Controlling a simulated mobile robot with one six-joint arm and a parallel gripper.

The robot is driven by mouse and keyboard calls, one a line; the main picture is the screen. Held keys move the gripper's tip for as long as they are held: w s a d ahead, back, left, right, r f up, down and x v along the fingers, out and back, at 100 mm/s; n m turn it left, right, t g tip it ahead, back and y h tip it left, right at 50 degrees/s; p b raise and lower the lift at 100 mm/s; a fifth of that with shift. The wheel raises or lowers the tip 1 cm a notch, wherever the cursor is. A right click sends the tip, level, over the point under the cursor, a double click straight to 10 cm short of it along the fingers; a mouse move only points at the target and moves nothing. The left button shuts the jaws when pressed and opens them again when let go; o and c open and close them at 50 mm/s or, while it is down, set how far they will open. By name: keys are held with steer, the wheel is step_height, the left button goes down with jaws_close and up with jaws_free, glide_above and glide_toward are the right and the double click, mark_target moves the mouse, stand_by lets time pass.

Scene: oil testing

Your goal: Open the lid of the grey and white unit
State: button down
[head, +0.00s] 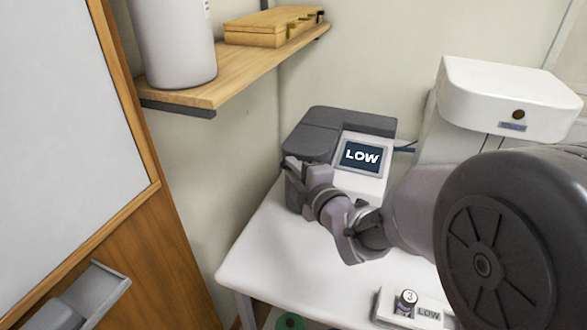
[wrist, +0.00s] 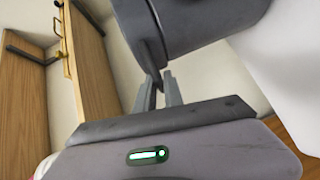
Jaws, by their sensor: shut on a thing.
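The grey and white unit (head: 374,184) stands on the white table against the wall. Its front screen reads LOW. Its dark grey lid (head: 312,138) looks down over the left part of the unit. My gripper (head: 291,166) is at the lid's front left edge, and my forearm hides part of the unit's lower front. In the wrist view, the two fingers of my gripper (wrist: 160,90) are close together on the edge of the grey lid (wrist: 195,22). The exact contact is small and partly hidden.
A wooden shelf (head: 240,67) above left holds a white cylinder (head: 172,40) and a wooden box (head: 270,27). A white device (head: 508,95) stands to the right.

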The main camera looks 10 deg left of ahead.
stand_by(0.6)
steer(key=r+p, duration=0.1)
steer(key=p, duration=0.2)
steer(key=shift+r+m+g, duration=0.3)
steer(key=shift+r, duration=0.1)
steer(key=w+r+m+g+h+p, duration=0.1)
steer(key=w+r+m+g+p, duration=0.3)
steer(key=r+p, duration=1.5)
steer(key=w+d+f+g+p, duration=0.1)
steer(key=w+p, duration=1.1)
steer(key=p, duration=1.4)
steer(key=shift+d+f+g, duration=0.2)
steer(key=shift+d+g, duration=0.3)
steer(key=shift+d, duration=0.2)
steer(key=shift+w, duration=0.1)
